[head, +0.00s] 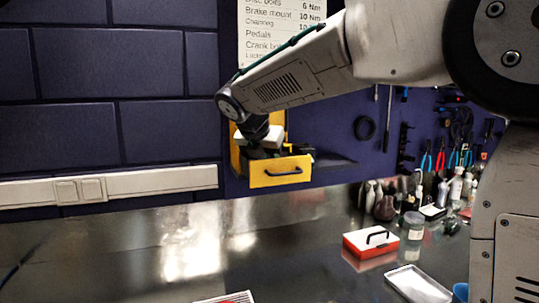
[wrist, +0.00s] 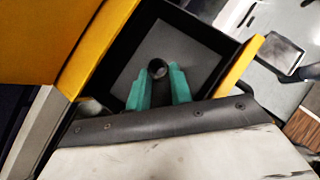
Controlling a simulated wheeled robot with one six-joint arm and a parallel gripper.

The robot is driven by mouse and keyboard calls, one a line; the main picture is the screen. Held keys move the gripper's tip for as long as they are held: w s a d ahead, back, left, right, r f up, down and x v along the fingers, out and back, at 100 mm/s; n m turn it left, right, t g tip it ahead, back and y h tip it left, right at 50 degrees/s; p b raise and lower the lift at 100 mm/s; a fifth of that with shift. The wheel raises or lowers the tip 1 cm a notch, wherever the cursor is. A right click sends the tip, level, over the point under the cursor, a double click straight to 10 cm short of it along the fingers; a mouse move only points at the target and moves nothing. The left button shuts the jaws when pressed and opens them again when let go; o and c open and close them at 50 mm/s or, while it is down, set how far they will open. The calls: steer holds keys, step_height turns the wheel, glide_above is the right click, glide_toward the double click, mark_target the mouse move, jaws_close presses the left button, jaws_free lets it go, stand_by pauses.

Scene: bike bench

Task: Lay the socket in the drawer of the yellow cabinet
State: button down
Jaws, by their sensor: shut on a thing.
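The yellow cabinet (head: 240,131) is fixed to the dark wall, and its drawer (head: 280,171) is pulled out. In the wrist view the drawer (wrist: 229,79) shows a dark interior with a grey floor. My gripper (wrist: 158,84) has teal fingers and is shut on the socket (wrist: 157,68), a small dark round piece with a hollow end. The gripper and socket are over the open drawer; I cannot tell whether the socket touches its floor. In the head view my wrist covers the drawer's inside, and the socket is hidden.
Below is a metal bench with a red and white box (head: 370,243), a grey tray (head: 418,284) and a clear jar (head: 414,224). Several tools hang on the wall at right. A white trunking strip (head: 130,184) runs along the wall at left.

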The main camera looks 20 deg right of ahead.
steer(key=c, duration=1.2)
jaws_free()
steer(key=shift+o, duration=0.2)
steer(key=v, duration=0.7)
steer(key=shift+s+a+r, duration=0.15)
steer(key=shift+a+r, duration=0.05)
steer(key=shift+r, duration=0.1)
steer(key=shift+s, duration=0.1)
